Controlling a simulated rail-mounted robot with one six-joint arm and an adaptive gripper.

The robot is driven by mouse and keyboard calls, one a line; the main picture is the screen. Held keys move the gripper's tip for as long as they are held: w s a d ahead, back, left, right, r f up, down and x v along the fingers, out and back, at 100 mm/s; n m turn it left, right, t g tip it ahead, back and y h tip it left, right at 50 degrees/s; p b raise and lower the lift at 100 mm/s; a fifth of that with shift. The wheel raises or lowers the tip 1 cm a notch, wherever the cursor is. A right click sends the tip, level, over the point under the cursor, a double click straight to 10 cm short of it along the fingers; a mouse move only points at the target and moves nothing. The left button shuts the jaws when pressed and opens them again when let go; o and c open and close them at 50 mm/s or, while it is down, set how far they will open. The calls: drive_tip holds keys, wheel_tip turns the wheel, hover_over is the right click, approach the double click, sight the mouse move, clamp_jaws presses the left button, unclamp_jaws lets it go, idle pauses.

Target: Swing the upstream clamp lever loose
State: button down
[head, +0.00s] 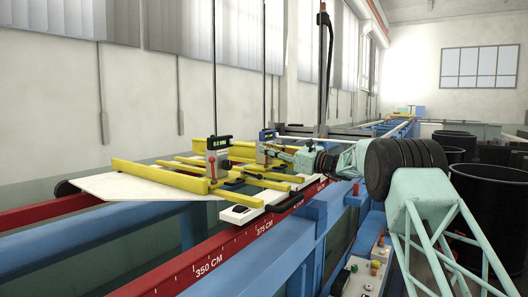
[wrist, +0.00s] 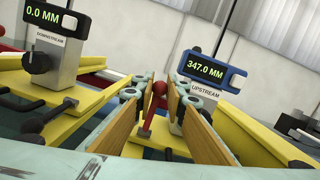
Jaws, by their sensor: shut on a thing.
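The upstream gauge (wrist: 211,70) is a blue-framed display reading 347.0 MM above a grey post labelled UPSTREAM. It also shows in the head view (head: 267,135). A red ball-topped lever (wrist: 159,88) stands close to upright beside that post, its red stem running down to the yellow frame. My gripper (wrist: 160,97) is shut on this lever, one tan-padded finger on each side of it. In the head view my gripper (head: 273,151) is at the upstream post and hides the lever. The downstream gauge (wrist: 52,22) reads 0.0 MM on its own post.
Yellow carriage bars (head: 150,172) lie across the flume near a white sheet (head: 105,186). Red scale rails (head: 225,256) with blue beams run along the flume. Black barrels (head: 488,195) stand at the right. A control panel (head: 362,272) sits at the lower right.

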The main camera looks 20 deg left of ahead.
drive_tip(key=c, duration=2.6)
unclamp_jaws()
drive_tip(key=shift+d, duration=0.1)
drive_tip(key=shift+v, duration=5.95)
